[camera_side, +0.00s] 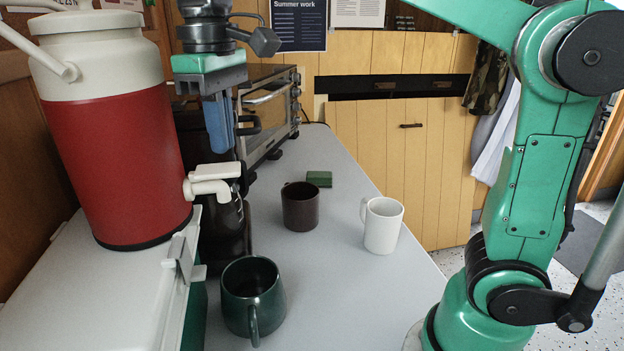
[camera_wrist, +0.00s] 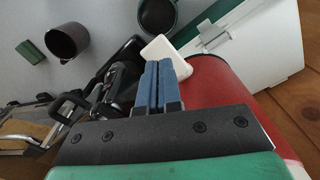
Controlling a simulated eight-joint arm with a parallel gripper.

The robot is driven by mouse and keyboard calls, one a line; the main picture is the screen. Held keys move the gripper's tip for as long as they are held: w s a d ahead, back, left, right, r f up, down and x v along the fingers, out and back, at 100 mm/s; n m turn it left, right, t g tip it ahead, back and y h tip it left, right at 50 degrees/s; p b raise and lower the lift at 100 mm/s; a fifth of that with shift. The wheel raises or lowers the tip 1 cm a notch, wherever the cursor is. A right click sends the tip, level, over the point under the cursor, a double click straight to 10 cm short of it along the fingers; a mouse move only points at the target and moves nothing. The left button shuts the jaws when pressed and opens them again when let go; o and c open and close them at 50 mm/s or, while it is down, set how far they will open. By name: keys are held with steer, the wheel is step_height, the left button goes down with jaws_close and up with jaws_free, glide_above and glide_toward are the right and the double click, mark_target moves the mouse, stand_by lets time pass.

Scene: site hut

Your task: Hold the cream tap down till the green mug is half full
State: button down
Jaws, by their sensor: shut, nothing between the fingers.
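A red drink cooler (camera_side: 118,160) with a cream top stands on a white box, its cream tap (camera_side: 213,180) facing right. The tap's flat lever also shows in the wrist view (camera_wrist: 158,46). The green mug (camera_side: 252,297) stands upright on the grey counter, lower than the tap; its rim shows in the wrist view (camera_wrist: 172,24). Its inside is dark, so I cannot tell the level. No stream shows. My gripper (camera_side: 220,148) points down with its blue fingers together and empty. Its tips are just above the tap lever, seemingly apart from it.
A white cool box (camera_side: 90,300) with a latch bears the cooler. A brown mug (camera_side: 300,208), a white mug (camera_side: 382,226) and a small green block (camera_side: 319,179) stand on the counter. A toaster oven (camera_side: 268,110) and a dark appliance are behind my gripper. The counter's right front is clear.

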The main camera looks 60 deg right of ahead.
steer(key=shift+f, duration=0.25)
stand_by(0.4)
steer(key=shift+f, duration=1.05)
stand_by(4.7)
steer(key=shift+r, duration=2.55)
steer(key=shift+f, duration=0.1)
steer(key=s+d+f+m+t, duration=0.1)
steer(key=s+d+f+t, duration=0.1)
steer(key=f, duration=0.6)
steer(key=s+d+f+m+t, duration=0.2)
steer(key=d+f+t, duration=0.2)
steer(key=f, duration=0.4)
steer(key=shift+d+f+t, duration=0.2)
steer(key=shift+f+t, duration=0.15)
steer(key=shift+t, duration=0.25)
